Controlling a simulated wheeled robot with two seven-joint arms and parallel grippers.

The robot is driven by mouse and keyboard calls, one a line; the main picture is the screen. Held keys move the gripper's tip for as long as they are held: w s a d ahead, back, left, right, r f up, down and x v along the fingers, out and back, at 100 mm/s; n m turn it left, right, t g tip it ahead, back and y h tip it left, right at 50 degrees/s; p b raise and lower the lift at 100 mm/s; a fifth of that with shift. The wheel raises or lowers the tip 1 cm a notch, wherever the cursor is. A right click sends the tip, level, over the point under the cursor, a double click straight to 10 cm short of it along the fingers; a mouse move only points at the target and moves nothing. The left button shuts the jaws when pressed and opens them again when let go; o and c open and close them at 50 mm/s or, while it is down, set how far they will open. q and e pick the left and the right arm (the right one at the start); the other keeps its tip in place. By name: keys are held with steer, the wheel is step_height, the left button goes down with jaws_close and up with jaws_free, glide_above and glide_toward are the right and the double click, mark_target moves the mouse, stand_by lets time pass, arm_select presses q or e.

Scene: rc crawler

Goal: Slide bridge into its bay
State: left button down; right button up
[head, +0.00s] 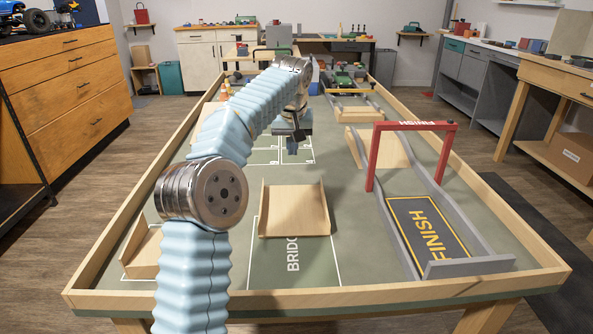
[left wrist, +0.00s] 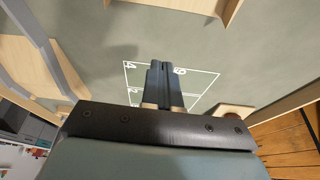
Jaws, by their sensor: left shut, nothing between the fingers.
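The bridge, a pale wooden piece with raised side walls (head: 295,211), lies on the green table mat near the middle. It covers the far part of a white-outlined bay marked BRIDGE (head: 312,268); the near part of the bay is bare and the far outline is hidden. My left gripper (head: 293,146) is beyond the bridge, pointing down, apart from it. In the left wrist view its fingers (left wrist: 163,84) are together and empty over numbered white squares. A wooden edge at the top of that view (left wrist: 190,6) looks like the bridge. My right gripper is not in view.
A red finish arch (head: 414,126) spans a grey-railed lane (head: 480,267) right of the bridge. A small wooden piece (head: 141,262) is at the near left. A raised wooden rim (head: 380,297) borders the table. Mat between bridge and lane is clear.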

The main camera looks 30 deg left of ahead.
mark_target(292, 212)
arm_select(q)
steer(key=x, duration=0.7)
steer(key=shift+a+f+b, duration=0.1)
steer(key=shift+f+b, duration=0.2)
steer(key=shift+s+d+f+b, duration=0.1)
steer(key=shift+s+d+b, duration=0.15)
steer(key=shift+s, duration=0.3)
steer(key=shift+s+d+f+b, duration=0.15)
steer(key=shift+s+d, duration=0.25)
steer(key=shift+s, duration=0.15)
steer(key=shift+s+d, duration=0.3)
steer(key=shift+s, duration=0.2)
